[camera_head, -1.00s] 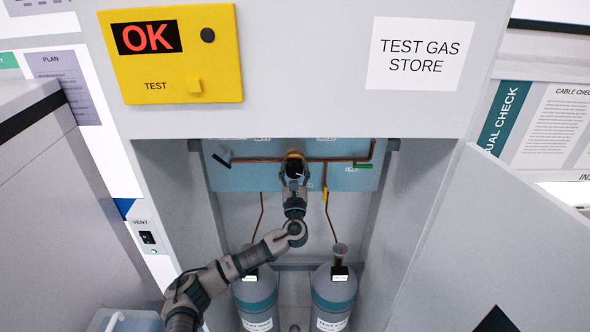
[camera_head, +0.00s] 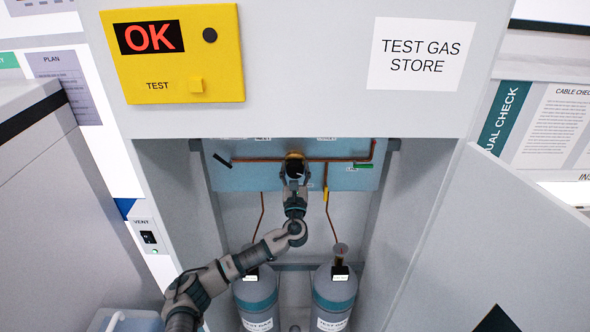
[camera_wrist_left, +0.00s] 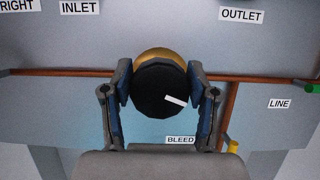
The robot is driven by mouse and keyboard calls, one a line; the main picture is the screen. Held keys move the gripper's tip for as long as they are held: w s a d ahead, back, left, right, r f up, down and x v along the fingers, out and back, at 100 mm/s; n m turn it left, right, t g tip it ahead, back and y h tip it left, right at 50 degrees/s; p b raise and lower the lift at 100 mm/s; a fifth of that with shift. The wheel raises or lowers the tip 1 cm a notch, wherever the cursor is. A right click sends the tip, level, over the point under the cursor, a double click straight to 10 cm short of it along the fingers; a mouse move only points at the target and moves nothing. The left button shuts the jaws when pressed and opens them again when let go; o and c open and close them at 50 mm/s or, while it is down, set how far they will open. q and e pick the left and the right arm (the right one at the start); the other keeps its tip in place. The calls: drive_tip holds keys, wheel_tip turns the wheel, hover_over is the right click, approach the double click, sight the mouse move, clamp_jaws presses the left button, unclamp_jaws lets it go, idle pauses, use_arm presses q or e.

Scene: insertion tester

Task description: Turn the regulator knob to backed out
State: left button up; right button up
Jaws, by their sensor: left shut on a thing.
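The regulator knob (camera_wrist_left: 158,92) is a round black knob with a white pointer mark, in front of a brass body (camera_wrist_left: 160,55). In the left wrist view the pointer mark lies right of the knob's middle, slanting slightly down to the right. My left gripper (camera_wrist_left: 160,84) is shut on the knob, one finger on each side. In the head view my left gripper (camera_head: 295,176) reaches into the cabinet and partly hides the knob (camera_head: 294,168). My right gripper is not in view.
The blue panel (camera_head: 235,176) carries a copper pipe (camera_head: 325,160), a black lever (camera_head: 222,161) and a yellow handle (camera_head: 325,196). Two gas cylinders (camera_head: 256,290) (camera_head: 334,286) stand below. Cabinet walls flank my arm. A yellow tester (camera_head: 210,75) above reads OK.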

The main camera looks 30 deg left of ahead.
use_arm(q)
drive_tip(key=shift+f, duration=0.15)
idle(0.3)
drive_tip(key=o, duration=1.2)
drive_tip(key=shift+w, duration=0.1)
drive_tip(key=shift+c, duration=0.2)
drive_tip(key=shift+w+a, duration=0.15)
drive_tip(key=shift+a, duration=0.05)
drive_tip(key=shift+f, duration=0.1)
drive_tip(key=v, duration=1.2)
